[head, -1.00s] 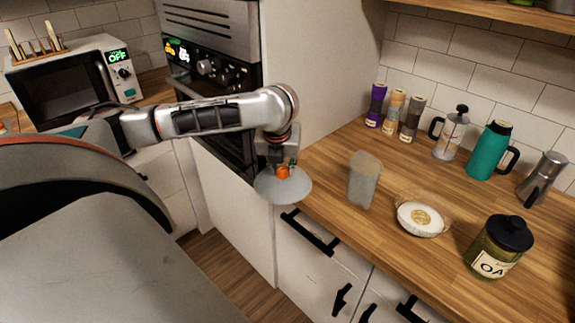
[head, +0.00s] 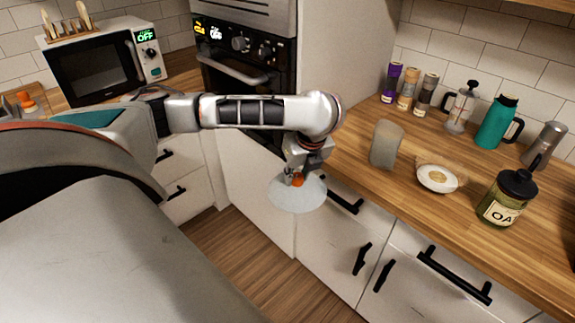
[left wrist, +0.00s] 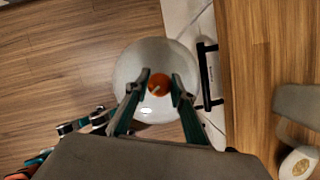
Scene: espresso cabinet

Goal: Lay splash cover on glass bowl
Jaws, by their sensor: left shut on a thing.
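The splash cover is a pale, translucent round disc (head: 298,195) with an orange knob. My left gripper (head: 297,180) is shut on the knob and holds the cover roughly level in the air, in front of the white cabinet fronts and just off the counter's edge. In the left wrist view the fingers (left wrist: 158,84) sit on both sides of the knob, with the cover (left wrist: 128,72) beyond them. The glass bowl (head: 438,181) stands on the counter to the right, with something white and tan in it; its clear wall is hard to make out.
A grey upright block or container (head: 387,144) stands on the counter between cover and bowl. A jar with black lid (head: 506,200) stands right of the bowl. A press pot (head: 460,107), a teal jug (head: 496,124) and a moka pot (head: 544,146) stand behind. Cabinet handles (head: 342,195) project near the cover.

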